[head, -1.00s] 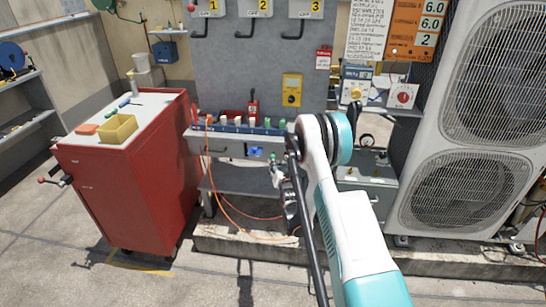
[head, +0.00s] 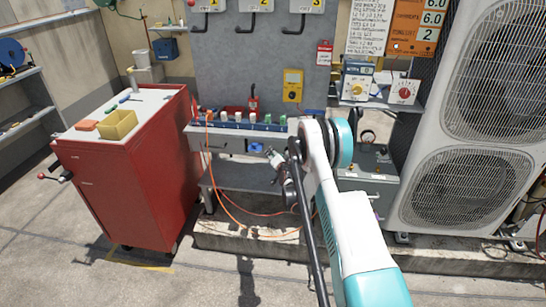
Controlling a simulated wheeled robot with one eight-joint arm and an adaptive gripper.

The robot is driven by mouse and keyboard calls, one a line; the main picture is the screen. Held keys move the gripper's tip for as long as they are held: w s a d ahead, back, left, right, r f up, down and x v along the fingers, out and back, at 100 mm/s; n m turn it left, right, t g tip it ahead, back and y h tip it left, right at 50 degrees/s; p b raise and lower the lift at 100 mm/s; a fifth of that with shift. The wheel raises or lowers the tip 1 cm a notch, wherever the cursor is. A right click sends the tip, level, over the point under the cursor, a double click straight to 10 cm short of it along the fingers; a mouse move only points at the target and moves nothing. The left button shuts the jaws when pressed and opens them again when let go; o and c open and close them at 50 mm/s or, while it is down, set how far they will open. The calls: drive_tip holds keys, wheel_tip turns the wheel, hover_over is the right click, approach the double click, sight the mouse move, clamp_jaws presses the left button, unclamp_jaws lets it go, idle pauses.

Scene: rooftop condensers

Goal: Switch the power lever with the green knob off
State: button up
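I cannot make out a lever with a green knob for certain. Three numbered units with dark bent handles hang along the top of the grey panel (head: 225,60), cut by the upper picture edge. My gripper (head: 273,155) is small in view, in front of the grey bench (head: 228,142), just right of a small blue part (head: 255,147) on the bench front. My white and teal arm hides part of the bench's right side. Whether the gripper's fingers are open or shut is too small to tell.
A red cabinet (head: 130,185) with a yellow bin (head: 117,124) stands at left. A yellow meter (head: 292,85) hangs on the panel. Boxes with a yellow dial (head: 357,90) and a red dial (head: 404,92) sit on a shelf. Condenser fans stand at right; floor at front left is clear.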

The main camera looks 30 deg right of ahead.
drive_tip(key=shift+b+x, duration=0.5)
drive_tip(key=shift+x, duration=1.5)
drive_tip(key=shift+c, duration=0.3)
clamp_jaws()
